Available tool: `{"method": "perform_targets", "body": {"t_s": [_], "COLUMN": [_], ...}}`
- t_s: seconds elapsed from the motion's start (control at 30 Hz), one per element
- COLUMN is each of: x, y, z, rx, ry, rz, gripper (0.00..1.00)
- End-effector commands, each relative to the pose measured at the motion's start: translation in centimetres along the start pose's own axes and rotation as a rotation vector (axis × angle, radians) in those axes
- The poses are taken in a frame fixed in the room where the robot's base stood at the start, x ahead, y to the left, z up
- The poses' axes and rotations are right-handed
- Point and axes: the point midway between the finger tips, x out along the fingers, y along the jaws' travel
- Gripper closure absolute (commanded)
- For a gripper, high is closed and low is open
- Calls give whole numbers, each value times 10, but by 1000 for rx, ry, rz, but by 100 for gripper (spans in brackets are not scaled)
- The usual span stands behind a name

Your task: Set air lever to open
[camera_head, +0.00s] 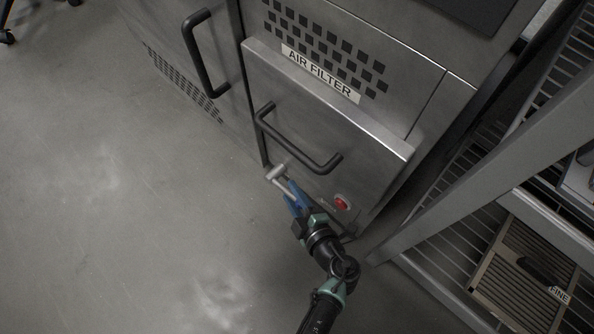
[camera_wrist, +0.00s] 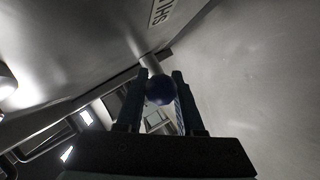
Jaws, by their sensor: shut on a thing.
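The air lever (camera_head: 280,178) is a pale grey metal piece with a short rod at the lower front of the steel cabinet. My gripper (camera_head: 296,197) has blue fingers and reaches it from below right, at the rod's end. In the wrist view, my gripper (camera_wrist: 160,84) is shut on the lever's dark blue ball knob (camera_wrist: 160,91), one finger on each side. The metal rod (camera_wrist: 149,64) runs from the knob up to the panel. A partly cut-off label (camera_wrist: 161,11) is on the panel beside it. In the head view the fingers hide the knob.
The steel cabinet has a black door handle (camera_head: 298,143), an "AIR FILTER" label (camera_head: 320,72) and a red button (camera_head: 341,202) right of my gripper. A wire-shelf rack (camera_head: 480,245) holding a framed filter (camera_head: 520,278) stands at right. The floor at left is clear.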

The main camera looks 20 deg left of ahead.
Motion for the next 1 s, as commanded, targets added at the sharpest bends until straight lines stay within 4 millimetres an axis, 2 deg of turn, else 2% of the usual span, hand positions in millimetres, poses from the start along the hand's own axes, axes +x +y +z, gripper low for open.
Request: {"method": "perform_targets", "body": {"t_s": [0.03, 0.2, 0.63, 1.0], "x": [-7, -10, -11, -8], "y": [8, 10, 23, 27], "z": [-7, -12, -22, -26], "rx": [-3, -29, -99, -142], "ry": [-14, -57, -175, -255], "rz": [-19, -77, -238, -348], "gripper": [100, 100, 100, 100]}}
